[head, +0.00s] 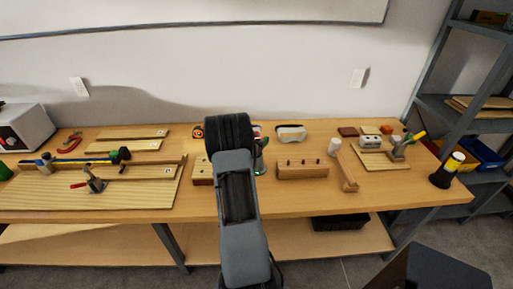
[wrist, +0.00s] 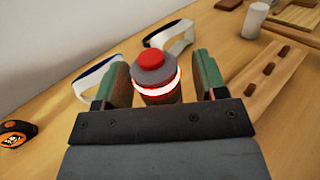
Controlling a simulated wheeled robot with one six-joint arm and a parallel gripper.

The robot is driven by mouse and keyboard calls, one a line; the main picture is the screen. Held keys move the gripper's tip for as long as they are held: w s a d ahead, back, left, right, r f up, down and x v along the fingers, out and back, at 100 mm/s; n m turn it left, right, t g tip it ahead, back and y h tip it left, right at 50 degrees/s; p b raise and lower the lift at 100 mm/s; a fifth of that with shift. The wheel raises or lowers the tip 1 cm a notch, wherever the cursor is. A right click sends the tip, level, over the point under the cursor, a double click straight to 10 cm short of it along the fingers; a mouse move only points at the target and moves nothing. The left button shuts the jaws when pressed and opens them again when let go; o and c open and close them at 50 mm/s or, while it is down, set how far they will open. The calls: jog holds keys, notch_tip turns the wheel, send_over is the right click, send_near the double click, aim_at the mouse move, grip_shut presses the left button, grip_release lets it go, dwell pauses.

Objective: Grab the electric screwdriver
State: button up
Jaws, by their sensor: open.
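An upright round tool with a grey top, a red button and a glowing red-white ring stands between my fingers in the wrist view (wrist: 154,72); it looks like the electric screwdriver. Its lower body is dark and mostly hidden by my gripper. My gripper (wrist: 160,76) is open, with one green-padded finger on each side of the tool.
Goggles (head: 291,133) lie behind and right. A wooden block with pegs (head: 302,172) and a white cylinder (head: 334,147) stand to the right. An orange-black tape measure (wrist: 14,133) lies left. Boards and a clamp (head: 95,183) fill the table's left side.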

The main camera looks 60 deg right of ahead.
jog(key=shift+d, duration=0.45)
jog(key=shift+c, duration=0.5)
jog(key=c, duration=1.1)
